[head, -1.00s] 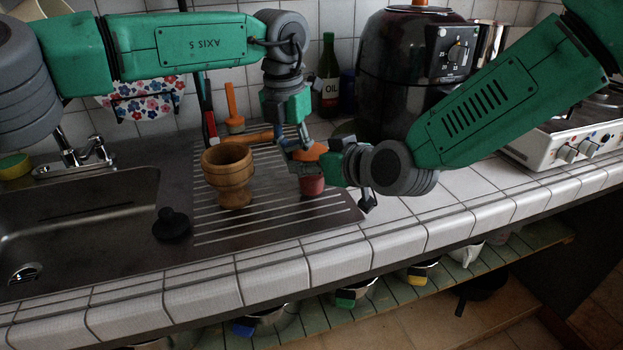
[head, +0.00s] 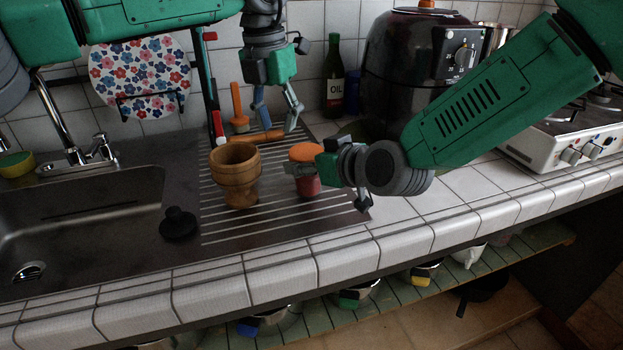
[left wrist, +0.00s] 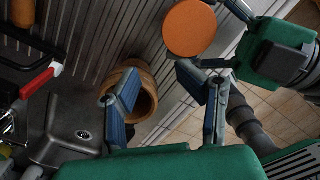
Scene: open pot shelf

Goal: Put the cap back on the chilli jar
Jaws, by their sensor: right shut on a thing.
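The chilli jar (head: 308,186) is small and red and stands on the ribbed drainboard. The orange cap (head: 306,152) sits over its top and looks level; whether it is fully seated I cannot tell. In the left wrist view the cap (left wrist: 190,28) is a round disc seen from above, covering the jar. My right gripper (head: 305,169) is shut on the jar just under the cap; its fingers partly hide the jar. My left gripper (head: 278,124) is open and empty, above and left of the cap, apart from it. Its spread fingers (left wrist: 150,88) show in the left wrist view.
A wooden mortar (head: 236,178) stands left of the jar. A black stopper (head: 178,224) lies by the sink (head: 80,215). An oil bottle (head: 333,85) and a dark fryer (head: 405,65) stand behind. Wooden-handled utensils (head: 238,105) are behind the mortar.

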